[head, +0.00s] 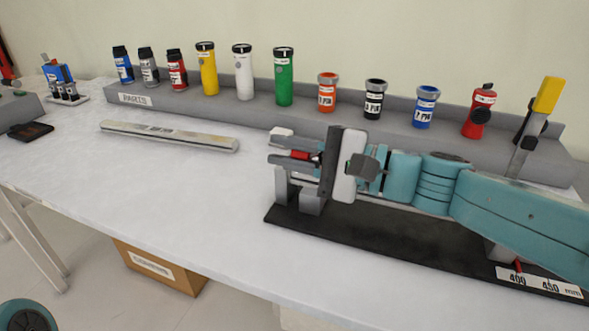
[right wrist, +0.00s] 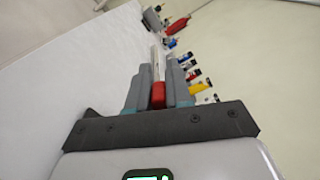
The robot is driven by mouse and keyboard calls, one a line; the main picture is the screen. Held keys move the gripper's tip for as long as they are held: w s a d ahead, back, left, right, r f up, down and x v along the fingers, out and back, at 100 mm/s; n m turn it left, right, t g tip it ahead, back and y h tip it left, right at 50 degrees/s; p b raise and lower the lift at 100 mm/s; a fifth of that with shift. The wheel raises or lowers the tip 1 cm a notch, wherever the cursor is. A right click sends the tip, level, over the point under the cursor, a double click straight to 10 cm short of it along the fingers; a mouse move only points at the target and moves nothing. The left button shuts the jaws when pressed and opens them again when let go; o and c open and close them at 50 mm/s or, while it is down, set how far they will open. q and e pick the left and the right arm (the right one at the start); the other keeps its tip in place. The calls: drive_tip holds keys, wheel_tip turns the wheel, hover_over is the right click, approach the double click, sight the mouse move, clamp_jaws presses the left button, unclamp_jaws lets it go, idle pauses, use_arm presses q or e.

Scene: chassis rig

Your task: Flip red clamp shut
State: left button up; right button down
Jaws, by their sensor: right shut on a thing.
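The red clamp's handle (head: 300,154) shows as a short red piece at the left end of the rig's black base (head: 400,235). My right gripper (head: 288,155) comes in from the right above the base, its fingers pointing left and closed on the red handle. In the right wrist view the red handle (right wrist: 158,94) sits between the grey fingers. Grey blocks (head: 312,200) stand on the base below the fingers. The clamp's lower part is mostly hidden by my gripper. My left gripper is not in view.
A yellow-handled lever (head: 547,95) stands upright at the rig's right end, behind my arm. A grey rack (head: 230,112) with several coloured containers runs along the back. A pale bar (head: 168,136) lies left of the rig. The table's front left (head: 150,185) is clear.

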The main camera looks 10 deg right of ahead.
use_arm(q)
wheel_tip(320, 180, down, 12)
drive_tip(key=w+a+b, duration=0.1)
drive_tip(key=b, duration=1)
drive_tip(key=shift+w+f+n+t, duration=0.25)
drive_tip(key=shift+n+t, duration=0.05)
use_arm(e)
drive_tip(key=shift+s+a+f+n, duration=0.1)
drive_tip(key=shift+s+f+n, duration=0.1)
drive_tip(key=shift+f+n, duration=0.8)
drive_tip(key=shift+s+a+f+n, duration=0.2)
drive_tip(key=shift+f+n, duration=0.4)
drive_tip(key=shift+f, duration=0.75)
drive_tip(key=shift+s+a+f+n, duration=0.1)
drive_tip(key=shift+s+f+n, duration=0.1)
drive_tip(key=shift+f+n, duration=0.8)
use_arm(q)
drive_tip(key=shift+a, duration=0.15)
use_arm(e)
drive_tip(key=shift+f, duration=0.25)
drive_tip(key=c, duration=1.4)
unclamp_jaws()
drive_tip(key=shift+o, duration=1.4)
